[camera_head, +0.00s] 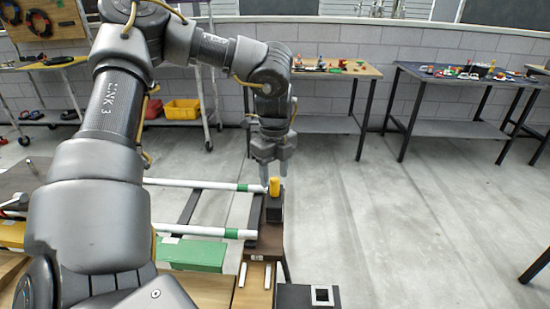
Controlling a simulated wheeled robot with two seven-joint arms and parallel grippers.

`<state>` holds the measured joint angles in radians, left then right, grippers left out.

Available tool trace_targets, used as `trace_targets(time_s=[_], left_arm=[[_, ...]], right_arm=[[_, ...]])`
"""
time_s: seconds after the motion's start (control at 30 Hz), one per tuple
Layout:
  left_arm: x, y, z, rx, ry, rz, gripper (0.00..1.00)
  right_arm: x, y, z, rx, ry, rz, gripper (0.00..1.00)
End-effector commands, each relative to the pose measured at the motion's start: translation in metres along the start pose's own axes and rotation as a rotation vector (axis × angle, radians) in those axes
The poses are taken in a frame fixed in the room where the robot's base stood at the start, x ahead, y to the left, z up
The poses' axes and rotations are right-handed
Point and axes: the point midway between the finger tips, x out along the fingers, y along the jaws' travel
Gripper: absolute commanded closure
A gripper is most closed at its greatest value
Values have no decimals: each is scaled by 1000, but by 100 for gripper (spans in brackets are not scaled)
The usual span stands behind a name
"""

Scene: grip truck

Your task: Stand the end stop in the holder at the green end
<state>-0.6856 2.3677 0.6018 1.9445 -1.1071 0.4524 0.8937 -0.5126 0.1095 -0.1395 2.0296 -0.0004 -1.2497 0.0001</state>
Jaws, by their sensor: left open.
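A yellow piece (274,187), which looks like the end stop, stands upright in a dark block (273,210) beside the green-banded ends of two white rails. My left gripper (273,177) is open and points down, with its fingertips close above or around the top of the yellow piece. I cannot tell whether the fingers touch it. The upper white rail (205,184) and lower white rail (200,231) each carry a green band near the right end. The lower part of the yellow piece is hidden in the block. My right gripper is not in view.
A green box (192,254) sits below the rails. Tables with small items stand at the back.

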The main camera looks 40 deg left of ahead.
Motion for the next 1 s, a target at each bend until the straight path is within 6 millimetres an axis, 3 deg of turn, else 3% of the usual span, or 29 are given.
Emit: trace_targets(time_s=[0.23, 0.63, 1.0], left_arm=[[30, 0, 0, 2, 0, 1, 51], [37, -1, 0, 2, 0, -2, 51], [37, -1, 0, 2, -1, -1, 98]], right_arm=[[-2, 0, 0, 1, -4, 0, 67], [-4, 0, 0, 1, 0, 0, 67], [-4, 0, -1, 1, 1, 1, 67]])
